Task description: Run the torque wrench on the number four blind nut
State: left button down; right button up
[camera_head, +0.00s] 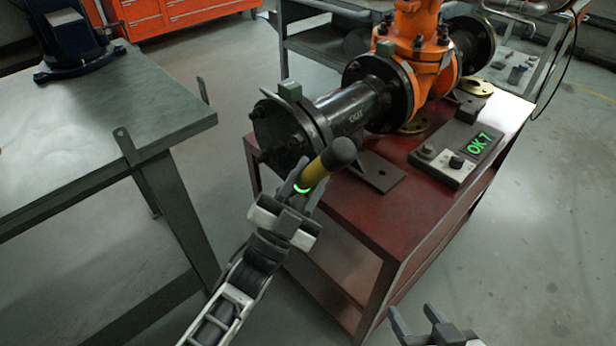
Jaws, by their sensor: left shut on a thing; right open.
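My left gripper (301,187) is shut on the torque wrench (316,169). The wrench has a yellow body, a rounded black end pointing up and right, and a green glowing ring by my fingers. It is in front of the pipe, near the black blind flange (272,127) at the pipe's left end. Several bolts and nuts show on the flange rim. No number is legible, so I cannot tell which nut is four. I cannot tell whether the wrench touches a nut. My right gripper (418,322) is open and empty at the bottom edge.
A control box (452,159) there reads "OK 7" in green. A steel table (90,120) with a blue machine (70,45) stands at left. Floor is clear at right.

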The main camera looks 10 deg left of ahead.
pick_arm(q)
jog(key=shift+w+d+r, duration=0.2)
jog(key=shift+r, duration=0.1)
dwell(0.9)
jog(key=shift+s+a, duration=0.1)
jog(key=shift+s, duration=0.05)
dwell(0.6)
jog(key=shift+s+a+p, duration=0.5)
jog(key=shift+s+a, duration=0.2)
jog(key=shift+s, duration=0.15)
jog(key=shift+s+a+p, duration=0.5)
jog(key=shift+s+a, duration=0.15)
jog(key=shift+s, duration=0.2)
